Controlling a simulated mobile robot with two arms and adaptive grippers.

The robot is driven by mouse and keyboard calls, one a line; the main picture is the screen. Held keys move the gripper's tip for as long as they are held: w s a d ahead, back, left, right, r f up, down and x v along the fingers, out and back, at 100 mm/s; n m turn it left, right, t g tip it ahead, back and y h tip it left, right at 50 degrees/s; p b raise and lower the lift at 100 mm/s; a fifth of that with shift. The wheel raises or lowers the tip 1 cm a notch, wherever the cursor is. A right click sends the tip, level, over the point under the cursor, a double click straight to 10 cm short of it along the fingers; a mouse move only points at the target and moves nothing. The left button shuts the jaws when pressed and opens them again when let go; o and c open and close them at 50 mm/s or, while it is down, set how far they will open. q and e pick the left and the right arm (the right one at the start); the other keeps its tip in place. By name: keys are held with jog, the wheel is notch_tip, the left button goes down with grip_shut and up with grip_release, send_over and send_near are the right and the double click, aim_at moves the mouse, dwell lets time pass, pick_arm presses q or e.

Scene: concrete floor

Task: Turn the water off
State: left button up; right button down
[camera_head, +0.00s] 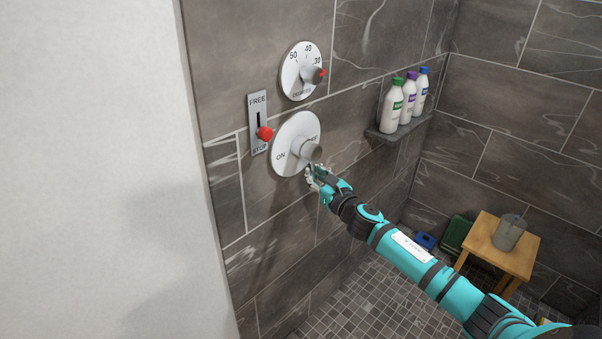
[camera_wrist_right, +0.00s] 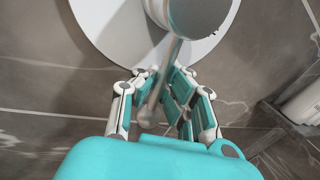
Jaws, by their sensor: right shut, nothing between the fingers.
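My left gripper is out of view.
Above is a temperature dial (camera_head: 299,71) with a red-tipped knob. Left is a FREE/STOP slider plate (camera_head: 257,105) with a red knob (camera_head: 265,133) near STOP. Several bottles stand on a wall shelf (camera_head: 400,128) at right. A wooden stool (camera_head: 490,240) holds a grey cup (camera_head: 509,232).

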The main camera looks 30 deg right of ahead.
jog(key=shift+d+f, duration=0.1)
jog(key=shift+f, duration=0.1)
dwell(0.6)
jog(key=shift+w+d+n+b, duration=0.2)
jog(key=shift+d+n+b, duration=0.3)
jog(key=shift+n+b, duration=0.6)
jog(key=shift+w+d+f+n+t+y+b, duration=0.1)
jog(key=shift+d+n+t+y+b, duration=0.1)
jog(key=shift+n+b, duration=0.55)
jog(key=shift+w+d+n+t+y+b, duration=0.15)
jog(key=shift+d+n+b, duration=0.1)
jog(key=shift+n+b, duration=0.5)
jog(key=shift+w+d+f+n+t+y+b, duration=0.1)
jog(key=shift+d+n+y+b, duration=0.1)
jog(key=shift+n+b, duration=0.55)
jog(key=shift+n, duration=0.25)
jog(key=c, duration=2)
grip_release()
jog(key=o, duration=0.5)
jog(key=shift+s+r, duration=0.2)
jog(key=shift+r, duration=0.05)
jog(key=shift+c, duration=0.2)
jog(key=shift+o, duration=0.7)
jog(key=shift+d+r, duration=0.1)
jog(key=shift+r, duration=0.1)
